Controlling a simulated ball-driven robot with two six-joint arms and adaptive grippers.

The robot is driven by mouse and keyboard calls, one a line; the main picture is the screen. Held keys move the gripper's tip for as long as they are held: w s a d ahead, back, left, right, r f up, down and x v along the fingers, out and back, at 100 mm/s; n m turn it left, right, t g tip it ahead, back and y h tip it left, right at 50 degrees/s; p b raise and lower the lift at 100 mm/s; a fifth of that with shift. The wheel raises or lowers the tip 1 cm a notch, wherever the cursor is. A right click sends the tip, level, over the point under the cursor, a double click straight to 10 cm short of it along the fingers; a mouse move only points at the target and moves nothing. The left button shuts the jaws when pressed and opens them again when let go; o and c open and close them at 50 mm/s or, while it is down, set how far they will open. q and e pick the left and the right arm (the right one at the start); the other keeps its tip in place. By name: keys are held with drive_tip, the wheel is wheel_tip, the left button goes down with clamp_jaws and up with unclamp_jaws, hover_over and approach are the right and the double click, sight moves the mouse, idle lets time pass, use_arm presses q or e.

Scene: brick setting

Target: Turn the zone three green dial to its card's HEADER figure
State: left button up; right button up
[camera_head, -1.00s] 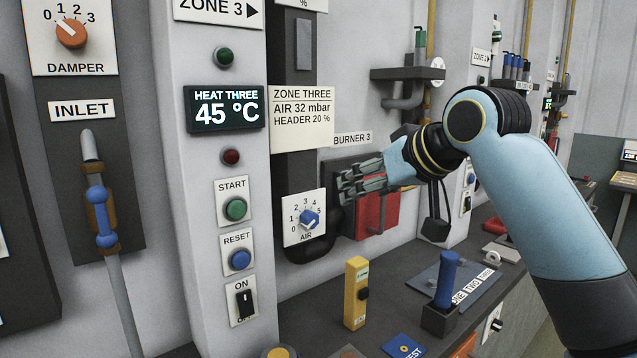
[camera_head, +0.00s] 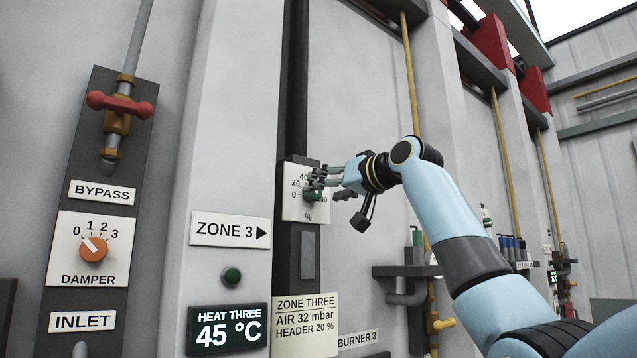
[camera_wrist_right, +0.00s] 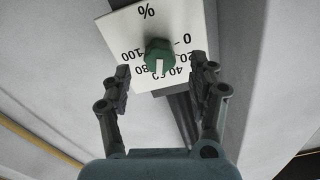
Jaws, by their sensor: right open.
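The green dial (camera_head: 311,196) sits on a white plate (camera_head: 291,209) marked in %, above the zone three card (camera_head: 305,335), which reads HEADER 20 %. My right gripper (camera_head: 314,183) is at the dial and partly hides it and its scale in the head view. In the right wrist view the green dial (camera_wrist_right: 157,50) lies between the two fingers, upside down, with a gap on each side. Its white pointer points down in that picture, roughly towards 60. My right gripper (camera_wrist_right: 160,74) is open there. My left gripper is out of view.
Left of the dial stand a ZONE 3 sign (camera_head: 230,230), a green lamp (camera_head: 232,275) and a HEAT THREE display (camera_head: 228,329). An orange DAMPER dial (camera_head: 92,249) and a red-handled BYPASS valve (camera_head: 120,104) are further left.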

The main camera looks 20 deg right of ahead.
sight(316, 192)
drive_tip(key=p+x, duration=0.1)
drive_tip(key=x, duration=0.2)
drive_tip(key=shift+w+a, duration=0.1)
drive_tip(key=shift+w, duration=0.1)
drive_tip(key=shift+c, duration=0.2)
drive_tip(key=c, duration=1.1)
